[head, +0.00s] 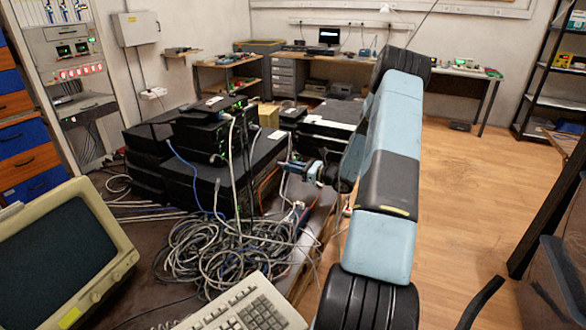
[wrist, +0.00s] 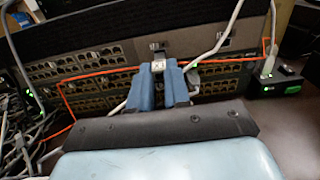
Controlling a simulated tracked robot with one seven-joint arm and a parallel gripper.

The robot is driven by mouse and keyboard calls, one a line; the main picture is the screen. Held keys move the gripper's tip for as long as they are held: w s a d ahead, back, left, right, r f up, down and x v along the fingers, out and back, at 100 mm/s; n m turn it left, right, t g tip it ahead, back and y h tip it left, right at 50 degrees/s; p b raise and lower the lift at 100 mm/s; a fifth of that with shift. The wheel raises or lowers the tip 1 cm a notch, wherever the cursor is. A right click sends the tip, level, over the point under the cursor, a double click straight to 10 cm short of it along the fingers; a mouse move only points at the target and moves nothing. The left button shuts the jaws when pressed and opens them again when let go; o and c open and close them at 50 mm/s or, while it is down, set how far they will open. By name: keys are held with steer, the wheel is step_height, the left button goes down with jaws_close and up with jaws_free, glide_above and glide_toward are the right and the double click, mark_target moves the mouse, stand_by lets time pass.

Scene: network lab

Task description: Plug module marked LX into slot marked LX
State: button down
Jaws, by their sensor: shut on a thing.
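My gripper (wrist: 159,88) has blue fingers and is shut on a small silvery module (wrist: 158,66) at its fingertips in the wrist view. The module points at the front of a rack switch (wrist: 100,65) and sits just below a slot area (wrist: 157,46) on a grey panel. I cannot tell whether the module touches the panel. Its marking is too small to read, and so are the slot labels. In the head view my gripper (head: 308,170) is beside the right side of the stacked black units (head: 235,175).
An orange cable (wrist: 68,105) runs across the switch front. A white cable (wrist: 215,45) hangs close to the right of my gripper. A small black box with a green light (wrist: 278,86) stands at right. Tangled cables (head: 220,255) lie before the stack. The wooden floor (head: 470,190) is open at right.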

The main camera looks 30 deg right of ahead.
steer(key=shift+x, duration=1.65)
stand_by(2.3)
steer(key=c, duration=1)
jaws_free()
steer(key=shift+s+d, duration=0.1)
steer(key=v, duration=1.3)
steer(key=shift+s+d, duration=0.15)
steer(key=shift+d, duration=0.05)
